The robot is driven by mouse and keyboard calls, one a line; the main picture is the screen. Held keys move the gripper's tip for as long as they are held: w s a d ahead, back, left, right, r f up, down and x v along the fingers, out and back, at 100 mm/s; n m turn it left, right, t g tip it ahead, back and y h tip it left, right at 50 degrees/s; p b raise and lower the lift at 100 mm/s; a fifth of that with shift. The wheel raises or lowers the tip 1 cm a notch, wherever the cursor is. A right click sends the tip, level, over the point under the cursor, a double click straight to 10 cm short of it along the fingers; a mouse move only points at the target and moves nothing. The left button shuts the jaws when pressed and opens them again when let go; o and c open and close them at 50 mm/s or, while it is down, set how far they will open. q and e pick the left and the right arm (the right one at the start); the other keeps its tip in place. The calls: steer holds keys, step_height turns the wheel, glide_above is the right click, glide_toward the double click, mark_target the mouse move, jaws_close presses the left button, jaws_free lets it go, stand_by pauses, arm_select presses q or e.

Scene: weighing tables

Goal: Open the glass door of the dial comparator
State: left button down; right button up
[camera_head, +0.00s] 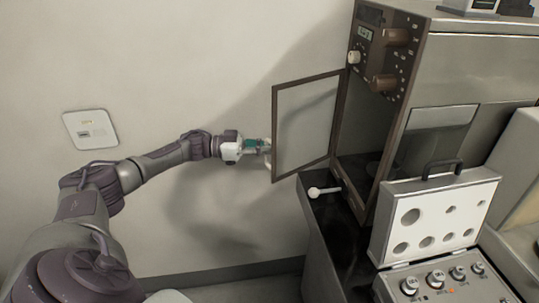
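The dial comparator (470,55) is a tall grey cabinet with a brown front carrying dials and knobs, at the right of the head view. Its glass door (305,120), a pane in a thin dark frame, stands swung out to the left, and the dark interior shows beside it. My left gripper (267,152) is at the door's outer left edge, at mid height. The fingers are small here, and I cannot tell whether they touch the frame or how far apart they are. My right gripper is out of view.
A white-knobbed lever (324,191) sticks out on the dark ledge below the door. An open case with a perforated white panel (432,222) and several knobs stands at the lower right. A wall plate (90,129) is at the left.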

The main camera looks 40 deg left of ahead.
arm_select(q)
steer(key=shift+a, duration=0.15)
steer(key=c, duration=1.2)
jaws_free()
steer(key=v, duration=1.2)
